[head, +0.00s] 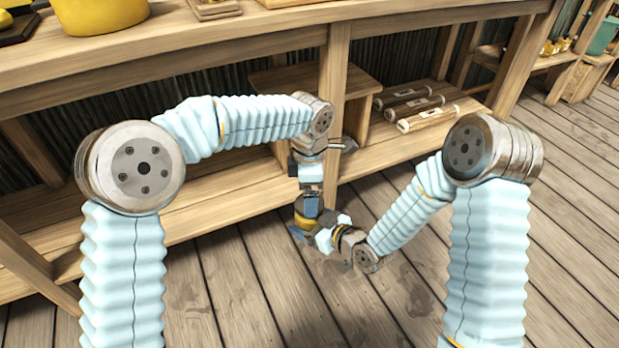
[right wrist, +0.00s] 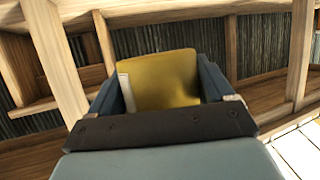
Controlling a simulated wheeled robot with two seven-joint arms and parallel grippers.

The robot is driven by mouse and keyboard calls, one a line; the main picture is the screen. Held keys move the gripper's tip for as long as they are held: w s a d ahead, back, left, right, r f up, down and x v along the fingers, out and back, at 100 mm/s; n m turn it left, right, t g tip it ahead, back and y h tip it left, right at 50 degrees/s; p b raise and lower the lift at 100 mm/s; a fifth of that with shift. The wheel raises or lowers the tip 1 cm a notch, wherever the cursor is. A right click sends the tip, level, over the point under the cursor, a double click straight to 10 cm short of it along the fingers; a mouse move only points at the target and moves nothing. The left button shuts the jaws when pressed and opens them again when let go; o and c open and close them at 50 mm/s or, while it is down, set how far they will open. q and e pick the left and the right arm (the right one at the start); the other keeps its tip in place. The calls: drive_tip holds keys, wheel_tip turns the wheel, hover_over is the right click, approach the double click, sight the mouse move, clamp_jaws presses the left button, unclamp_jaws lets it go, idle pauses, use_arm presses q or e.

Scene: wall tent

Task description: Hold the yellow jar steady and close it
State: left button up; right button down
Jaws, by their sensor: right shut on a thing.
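The yellow jar (head: 303,221) is small and mostly hidden in the head view, low in front of the shelf post. In the right wrist view the jar (right wrist: 160,78) fills the space between the two blue fingers. My right gripper (head: 312,235) comes in from the right and is shut on the jar's side. My left gripper (head: 307,207) points down from above, right over the jar. Its fingertips are too small and covered to tell open from shut, or whether they touch the jar. I cannot make out a separate lid.
A wooden shelf unit (head: 230,50) runs behind the grippers, and its upright post (head: 334,110) stands close behind my left wrist. A yellow container (head: 100,14) sits on the top shelf. The plank floor (head: 560,270) at the right is clear.

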use_arm(q)
drive_tip(key=shift+f, duration=1.15)
drive_tip(key=c, duration=1.1)
drive_tip(key=m, duration=0.8)
drive_tip(key=shift+m, duration=0.4)
drive_tip(key=m, duration=0.8)
